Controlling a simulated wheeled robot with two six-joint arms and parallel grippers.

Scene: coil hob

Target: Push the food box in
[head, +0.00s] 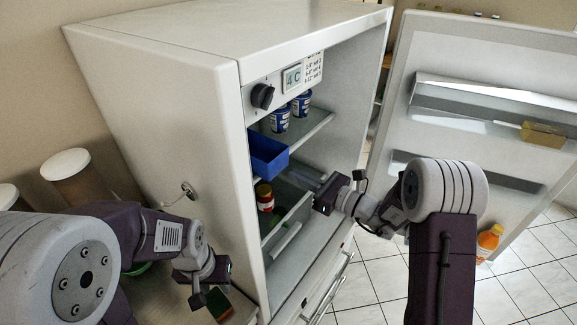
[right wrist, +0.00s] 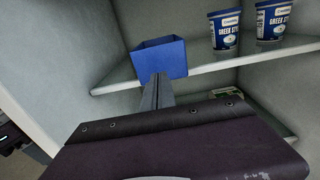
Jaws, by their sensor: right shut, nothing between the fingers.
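The food box is an open-topped blue box (head: 268,154) on the upper glass shelf of the open fridge, at its left side. Its front sticks out past the shelf's front edge. It also shows in the right wrist view (right wrist: 160,57). My right gripper (right wrist: 160,80) is shut and empty, its fingers pointing at the lower front of the box. I cannot tell whether the tips touch it. In the head view my right gripper (head: 300,177) reaches into the fridge from the right. My left gripper (head: 208,298) hangs low outside the fridge's left wall; its jaw state is unclear.
Two blue yogurt tubs (head: 280,120) (head: 303,104) stand on the same shelf (head: 318,122), right of the box. A red-lidded jar (head: 264,197) stands below. The fridge door (head: 490,60) is swung open to the right, with an orange bottle (head: 488,242) near its bottom.

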